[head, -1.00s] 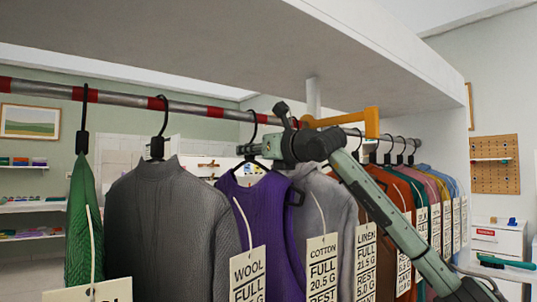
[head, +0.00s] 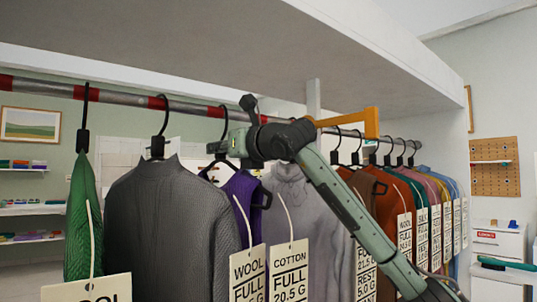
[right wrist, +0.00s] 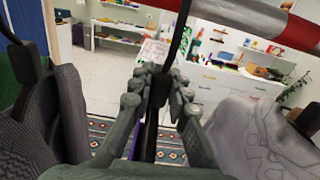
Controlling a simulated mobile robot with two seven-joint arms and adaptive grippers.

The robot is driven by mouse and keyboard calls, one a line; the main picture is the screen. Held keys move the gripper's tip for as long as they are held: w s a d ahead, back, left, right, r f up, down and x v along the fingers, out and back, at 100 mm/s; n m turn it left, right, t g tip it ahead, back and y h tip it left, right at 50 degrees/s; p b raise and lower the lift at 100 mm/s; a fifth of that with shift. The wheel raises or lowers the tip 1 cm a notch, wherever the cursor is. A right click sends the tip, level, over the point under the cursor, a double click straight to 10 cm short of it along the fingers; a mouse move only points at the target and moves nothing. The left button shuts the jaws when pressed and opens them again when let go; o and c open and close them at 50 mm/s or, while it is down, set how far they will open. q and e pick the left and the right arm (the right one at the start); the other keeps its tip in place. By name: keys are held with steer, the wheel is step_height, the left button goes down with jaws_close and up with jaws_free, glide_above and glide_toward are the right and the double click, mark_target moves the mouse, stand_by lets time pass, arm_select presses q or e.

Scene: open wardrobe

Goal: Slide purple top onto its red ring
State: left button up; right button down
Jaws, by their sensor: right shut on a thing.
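The purple top (head: 238,196) hangs on a black hanger between the dark grey sweater and the light grey top, which partly cover it. My right gripper (head: 216,148) is shut on the black hanger stem below the rail; the stem also shows between the fingers in the right wrist view (right wrist: 160,88). The hanger's hook (head: 225,122) is on the striped rail, at or close to the right edge of a red ring (head: 215,111); exact overlap is hard to tell. My left gripper is not in view.
The dark grey sweater (head: 170,225) and green top (head: 83,220) hang to the left. The light grey top (head: 300,205) and several coloured tops hang to the right. A yellow-orange bracket (head: 350,122) sits near the rail. A white shelf (head: 300,50) is overhead.

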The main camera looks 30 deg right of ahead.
steer(key=shift+a, duration=0.8)
steer(key=c, duration=1.9)
jaws_free()
steer(key=shift+a, duration=0.2)
steer(key=o, duration=0.5)
steer(key=shift+f, duration=0.1)
steer(key=shift+s, duration=0.1)
steer(key=s, duration=0.7)
steer(key=s+d, duration=0.1)
steer(key=s, duration=0.3)
steer(key=shift+s, duration=0.45)
